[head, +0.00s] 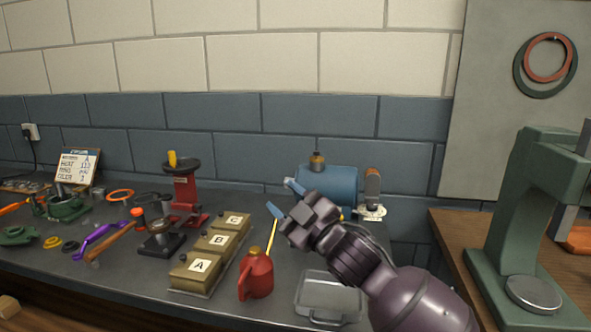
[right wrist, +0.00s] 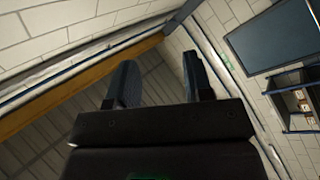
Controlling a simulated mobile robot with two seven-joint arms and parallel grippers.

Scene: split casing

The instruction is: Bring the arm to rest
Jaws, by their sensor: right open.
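My right arm comes in from the lower right of the head view. Its gripper (head: 282,198) is raised over the right part of the grey bench (head: 285,262), in front of the blue tank (head: 330,186). The two blue fingers are apart with nothing between them. My left gripper is in neither view.
A red oil can (head: 257,276) and a clear tray (head: 328,300) stand below my right arm. Boxes lettered A, B and C (head: 198,268) lie left of them. A red stand (head: 185,195) is behind. A green press (head: 520,215) stands on a wooden bench at right.

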